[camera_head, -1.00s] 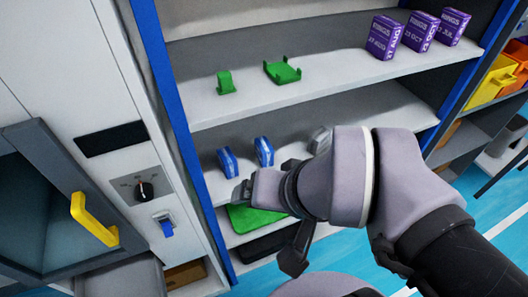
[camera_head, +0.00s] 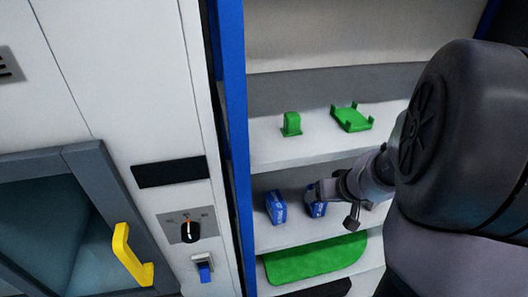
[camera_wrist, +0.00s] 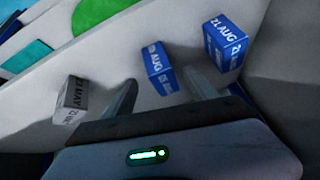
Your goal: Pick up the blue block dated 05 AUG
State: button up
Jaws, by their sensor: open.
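Two blue blocks stand on a middle shelf. In the wrist view, the middle blue block (camera_wrist: 158,68) reads AUG, its day number hard to read but seeming to be 05. In the head view it is the right-hand blue block (camera_head: 317,209), partly covered by my gripper (camera_head: 322,190). The other blue block (camera_wrist: 226,42) reads 21 AUG and is the left one in the head view (camera_head: 276,208). My gripper (camera_wrist: 160,80) is open in the wrist view, its fingers pointing at the middle block and apart on either side of its near end.
A grey block (camera_wrist: 72,97) marked 21 MAY stands on the other side of the middle block in the wrist view. Green holders (camera_head: 291,124) (camera_head: 351,117) sit on the shelf above. A green mat (camera_head: 315,260) lies below. A blue shelf post (camera_head: 233,120) stands left.

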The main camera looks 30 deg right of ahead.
jog(key=b+x, duration=0.2)
jog(key=x, duration=0.4)
jog(key=shift+w, duration=0.2)
jog(key=shift+r, duration=0.15)
jog(key=shift+c, duration=0.3)
grip_shut()
